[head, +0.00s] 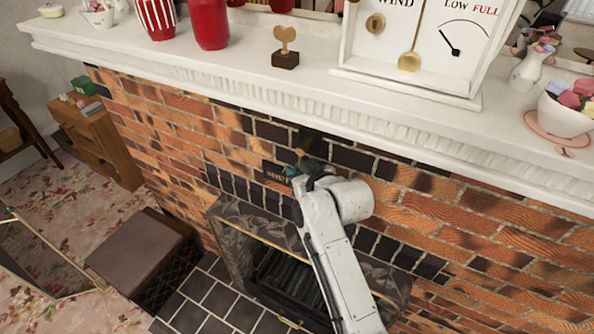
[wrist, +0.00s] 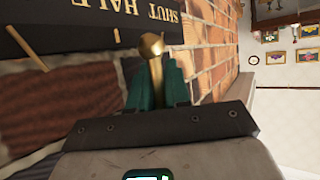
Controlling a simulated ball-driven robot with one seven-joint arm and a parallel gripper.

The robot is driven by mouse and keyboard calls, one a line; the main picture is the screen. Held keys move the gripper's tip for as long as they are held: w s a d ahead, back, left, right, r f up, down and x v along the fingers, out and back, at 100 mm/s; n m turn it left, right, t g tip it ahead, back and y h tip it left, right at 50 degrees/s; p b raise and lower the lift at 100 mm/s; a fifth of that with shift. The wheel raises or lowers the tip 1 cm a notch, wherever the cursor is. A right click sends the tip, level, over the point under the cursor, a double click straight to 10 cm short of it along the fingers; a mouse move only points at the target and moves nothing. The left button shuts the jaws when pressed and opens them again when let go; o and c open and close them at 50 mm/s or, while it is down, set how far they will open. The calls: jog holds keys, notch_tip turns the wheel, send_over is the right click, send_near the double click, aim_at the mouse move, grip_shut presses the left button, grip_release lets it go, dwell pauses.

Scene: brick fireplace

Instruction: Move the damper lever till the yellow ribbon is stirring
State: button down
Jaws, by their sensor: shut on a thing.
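The damper lever's brass knob (wrist: 152,44) shows in the wrist view, between the green fingers of my gripper (wrist: 156,82), which is shut on it. In the head view my gripper (head: 302,166) is at the brick wall above the firebox, mostly hidden by my white arm. A dark plate (wrist: 105,14) with gold lettering, "SHUT" and "HALF", lies beside the lever; it also shows in the head view (head: 277,173), partly covered. A thin tan strip (wrist: 28,38) is near the plate. I cannot make out the yellow ribbon for certain.
The white mantel (head: 250,85) overhangs my gripper. On it stand a white dial panel (head: 425,42), a small brass ornament (head: 285,48), red vases (head: 209,24) and a bowl (head: 565,115). The stone firebox surround (head: 232,240) is below. A brown-topped stool (head: 140,250) stands left.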

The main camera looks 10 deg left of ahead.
jog(key=c, duration=1.5)
grip_release()
jog(key=shift+o, duration=0.2)
jog(key=v, duration=1.1)
jog(key=shift+b, duration=0.45)
jog(key=shift+w, duration=0.1)
jog(key=s+d+f+m+g+h, duration=0.4)
jog(key=s+d+f, duration=0.9)
jog(key=d+f, duration=0.15)
jog(key=s+d+f+m+g+h, duration=0.2)
jog(key=s+d, duration=0.5)
jog(key=s, duration=0.5)
jog(key=s+d+f+m+g+h, duration=0.1)
jog(key=s+d+f+g, duration=0.2)
jog(key=s+d, duration=0.4)
jog(key=s, duration=0.5)
jog(key=shift+s+d+f+m+h, duration=0.15)
jog(key=shift+s+f+m+h, duration=0.2)
jog(key=shift+m+h, duration=0.05)
